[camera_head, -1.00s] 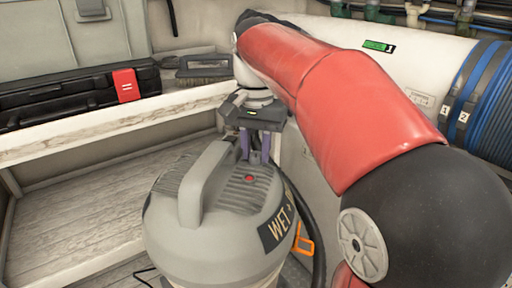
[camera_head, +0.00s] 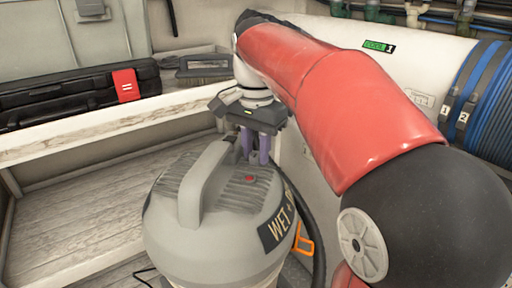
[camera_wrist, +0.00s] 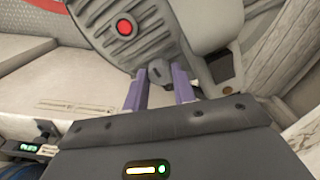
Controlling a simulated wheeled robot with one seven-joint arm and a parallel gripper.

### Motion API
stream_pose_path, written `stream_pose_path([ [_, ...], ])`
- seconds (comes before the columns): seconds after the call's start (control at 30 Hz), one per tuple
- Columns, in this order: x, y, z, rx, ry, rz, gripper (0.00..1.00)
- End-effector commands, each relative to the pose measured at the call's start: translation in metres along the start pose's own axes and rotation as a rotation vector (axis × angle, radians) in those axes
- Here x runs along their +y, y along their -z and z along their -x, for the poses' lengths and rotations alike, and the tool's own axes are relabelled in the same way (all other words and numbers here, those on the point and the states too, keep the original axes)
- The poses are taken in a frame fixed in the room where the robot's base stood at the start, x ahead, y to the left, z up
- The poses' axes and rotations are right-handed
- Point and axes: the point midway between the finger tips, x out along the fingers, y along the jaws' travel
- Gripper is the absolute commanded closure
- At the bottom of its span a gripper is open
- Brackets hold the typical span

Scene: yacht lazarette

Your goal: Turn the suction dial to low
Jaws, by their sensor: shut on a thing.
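The grey wet-dry vacuum (camera_head: 215,235) stands on the floor, with a raised handle and a red button on its ribbed top. My gripper (camera_head: 256,158) points down at the back of the vacuum's top. In the wrist view, a small dark grey knob (camera_wrist: 160,75), which looks like the suction dial, sits at the edge of the ribbed lid. My gripper's purple fingers (camera_wrist: 161,88) stand on both sides of this knob and are shut on it. Its markings and pointer are not readable. In the head view the knob is hidden by the fingers and lid.
A black case (camera_head: 80,92) with a red latch and a brush (camera_head: 203,66) lie on the shelf at the back left. A black hose (camera_head: 318,225) and orange clip (camera_head: 304,240) are at the vacuum's right. The wooden floor at left is clear.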

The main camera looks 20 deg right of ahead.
Motion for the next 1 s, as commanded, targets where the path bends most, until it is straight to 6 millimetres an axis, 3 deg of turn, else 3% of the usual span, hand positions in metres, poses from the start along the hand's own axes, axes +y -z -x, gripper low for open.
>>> stream_pose_path([
  [0.07,-0.0002,-0.0001,0.0003,0.000,0.001,-0.001,0.97],
  [0.1,-0.0002,-0.0001,0.0003,0.000,0.001,0.000,0.69],
  [0.23,-0.0001,-0.0001,0.0003,0.000,0.001,0.000,0.52],
  [0.73,-0.0005,-0.0002,-0.0001,0.000,0.001,0.013,0.52],
  [1.0,-0.0005,-0.0005,-0.0002,-0.001,0.001,0.244,0.52],
])
